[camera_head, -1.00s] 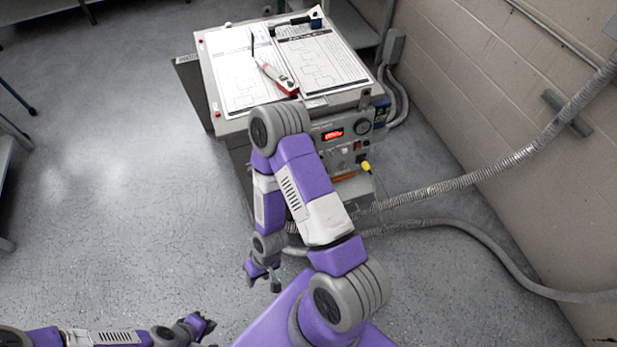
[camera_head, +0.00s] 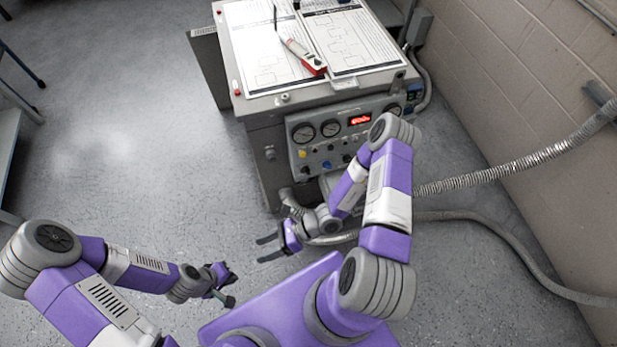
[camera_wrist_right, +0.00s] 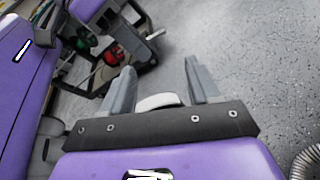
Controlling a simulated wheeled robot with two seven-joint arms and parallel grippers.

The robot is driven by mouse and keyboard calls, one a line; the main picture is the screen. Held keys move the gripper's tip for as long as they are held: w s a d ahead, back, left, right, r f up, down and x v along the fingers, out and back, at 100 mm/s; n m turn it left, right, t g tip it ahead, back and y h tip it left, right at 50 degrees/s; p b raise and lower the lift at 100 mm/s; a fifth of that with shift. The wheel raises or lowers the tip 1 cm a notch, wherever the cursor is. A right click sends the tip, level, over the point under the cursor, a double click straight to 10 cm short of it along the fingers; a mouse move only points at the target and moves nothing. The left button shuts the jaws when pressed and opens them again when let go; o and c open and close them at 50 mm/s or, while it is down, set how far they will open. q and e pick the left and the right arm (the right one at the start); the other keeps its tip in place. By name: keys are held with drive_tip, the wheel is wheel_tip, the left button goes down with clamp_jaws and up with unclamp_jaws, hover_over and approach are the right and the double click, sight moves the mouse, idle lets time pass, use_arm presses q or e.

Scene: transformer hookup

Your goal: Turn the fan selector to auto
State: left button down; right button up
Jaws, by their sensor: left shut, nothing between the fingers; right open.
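The control panel (camera_head: 318,147) is on the front of the grey cabinet, with gauges, a lit red display (camera_head: 359,119) and small knobs, including a blue knob (camera_head: 327,163). I cannot tell which knob is the fan selector; my right arm covers the panel's right part. My right gripper (camera_head: 264,248) is open and empty, in front of and below the panel, apart from it. Its two spread fingers also show in the right wrist view (camera_wrist_right: 160,82), with floor beyond. My left gripper (camera_head: 229,299) is shut and empty, lower and farther from the cabinet.
Paper sheets (camera_head: 350,42) and a red-and-white handheld tool (camera_head: 304,57) lie on the cabinet top. Ribbed conduits (camera_head: 510,165) run from the cabinet's right to the block wall (camera_head: 510,60). The floor (camera_head: 130,130) left of the cabinet is clear.

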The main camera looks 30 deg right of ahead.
drive_tip(key=w+d+f+m+t+h+b, duration=0.1)
drive_tip(key=w+d+f+m+t+h, duration=0.2)
drive_tip(key=w+d+m+t, duration=0.45)
drive_tip(key=m+t+h+b, duration=0.2)
drive_tip(key=m+t+h, duration=0.3)
drive_tip(key=m+h, duration=0.85)
approach(307, 173)
drive_tip(key=w, duration=0.2)
drive_tip(key=shift+g+y, duration=0.25)
drive_tip(key=x, duration=0.2)
drive_tip(key=b+x, duration=0.1)
drive_tip(key=x, duration=0.1)
drive_tip(key=b+x, duration=0.1)
drive_tip(key=x, duration=0.1)
drive_tip(key=shift+d+f, duration=0.3)
drive_tip(key=shift+d, duration=0.1)
drive_tip(key=shift+w+f+b, duration=0.1)
drive_tip(key=shift+w+b, duration=0.25)
drive_tip(key=shift+w, duration=0.2)
drive_tip(key=c, duration=1)
drive_tip(key=shift+c, duration=0.2)
